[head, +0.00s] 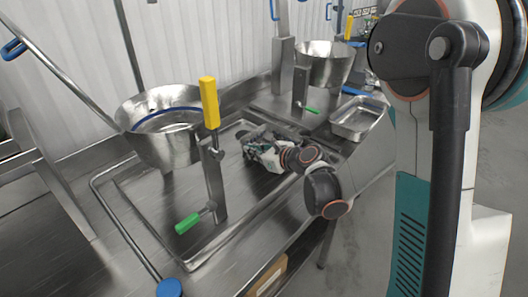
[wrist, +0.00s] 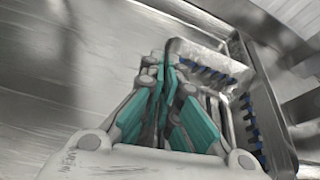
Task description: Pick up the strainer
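I cannot clearly make out a strainer. A wide metal bowl (head: 140,140) stands at the left in the head view, with a curved blue line inside it. My gripper (head: 249,143) is low over the metal counter, to the right of the bowl and apart from it. In the wrist view the teal fingers of my gripper (wrist: 161,68) come together at their tips, and I see nothing clearly held between them. A metal frame with blue marks (wrist: 238,95) lies just beyond and to the right of the fingers; what it is stays unclear.
A second metal bowl (head: 322,70) stands farther back. A shallow metal tray (head: 358,118) lies at the right. The recessed metal counter (head: 150,205) has bare room at front left.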

